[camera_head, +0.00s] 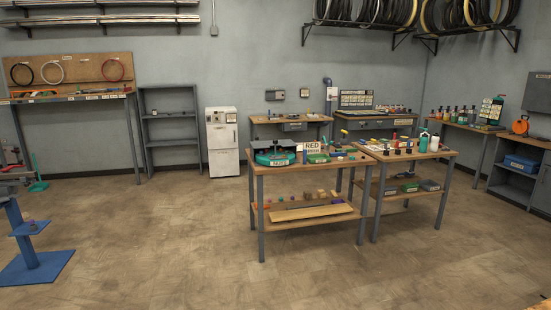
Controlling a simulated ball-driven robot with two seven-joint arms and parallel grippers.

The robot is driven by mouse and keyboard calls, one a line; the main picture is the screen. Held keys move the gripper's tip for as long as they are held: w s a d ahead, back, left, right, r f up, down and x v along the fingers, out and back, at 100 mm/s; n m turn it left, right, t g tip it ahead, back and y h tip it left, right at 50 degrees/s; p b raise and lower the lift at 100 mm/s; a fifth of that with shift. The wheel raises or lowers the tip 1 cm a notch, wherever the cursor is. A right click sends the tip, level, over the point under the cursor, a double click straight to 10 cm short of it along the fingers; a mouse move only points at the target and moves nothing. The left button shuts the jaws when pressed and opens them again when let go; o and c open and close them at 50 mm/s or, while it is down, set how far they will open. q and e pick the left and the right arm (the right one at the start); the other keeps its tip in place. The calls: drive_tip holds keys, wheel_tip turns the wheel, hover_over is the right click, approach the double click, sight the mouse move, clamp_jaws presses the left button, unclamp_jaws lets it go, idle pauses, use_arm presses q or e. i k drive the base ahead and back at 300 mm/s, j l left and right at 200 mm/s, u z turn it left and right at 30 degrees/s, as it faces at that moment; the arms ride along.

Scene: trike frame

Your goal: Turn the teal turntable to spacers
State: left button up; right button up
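Neither of my grippers is in view, and nothing of mine touches the turntable.
A sign (312,146) starting "RED" stands right of the turntable, near green trays and small parts. A second workbench (440,155) adjoins on the right. A blue stand (36,266) is at far left. The floor (160,235) before the benches is clear.

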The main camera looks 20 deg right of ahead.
sight(265, 160)
drive_tip(key=i+l+z, duration=0.45)
drive_tip(key=i+z, duration=0.25)
drive_tip(key=i, duration=0.15)
drive_tip(key=i+z, duration=0.35)
drive_tip(key=i, duration=1.55)
